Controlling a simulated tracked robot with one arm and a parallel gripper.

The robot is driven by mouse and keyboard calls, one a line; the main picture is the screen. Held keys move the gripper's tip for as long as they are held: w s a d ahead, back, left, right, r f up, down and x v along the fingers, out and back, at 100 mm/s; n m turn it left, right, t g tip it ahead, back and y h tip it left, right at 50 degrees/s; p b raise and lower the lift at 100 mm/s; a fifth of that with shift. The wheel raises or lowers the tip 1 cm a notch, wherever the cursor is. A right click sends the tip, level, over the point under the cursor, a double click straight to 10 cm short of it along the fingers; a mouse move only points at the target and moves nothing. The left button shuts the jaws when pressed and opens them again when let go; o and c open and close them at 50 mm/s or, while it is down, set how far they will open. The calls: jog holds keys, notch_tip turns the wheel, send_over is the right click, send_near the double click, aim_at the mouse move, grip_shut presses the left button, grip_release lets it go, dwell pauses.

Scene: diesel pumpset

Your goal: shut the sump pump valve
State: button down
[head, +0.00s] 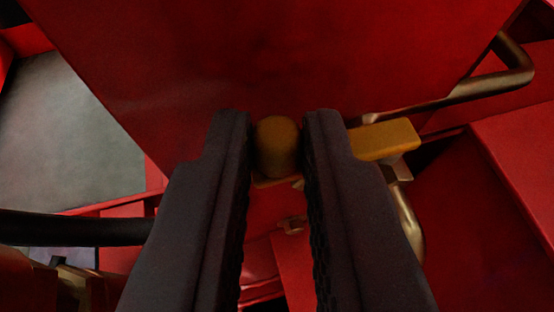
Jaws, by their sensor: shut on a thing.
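My gripper (277,150) reaches up from the bottom of the head view with its two dark fingers. A rounded yellow-brown piece (277,146) sits between the fingertips, and both fingers close on it. A flat yellow lever part (386,140) of the same colour shows just right of the right finger. It looks like the sump pump valve's handle, with the stretch behind the finger hidden. A brass-coloured fitting (402,170) shows below its right end.
A large red panel (260,55) stands close behind the fingertips. A brass pipe (480,92) bends at the upper right, and a curved pipe (410,222) runs beside the right finger. A black hose (70,228) crosses at the left. Red blocks (520,165) crowd the right side.

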jog(key=shift+w+r, duration=0.15)
jog(key=shift+r, duration=0.05)
jog(key=c, duration=1.4)
grip_release()
jog(key=shift+f, duration=0.15)
jog(key=p+v, duration=0.3)
jog(key=v, duration=1)
jog(key=shift+s, duration=0.4)
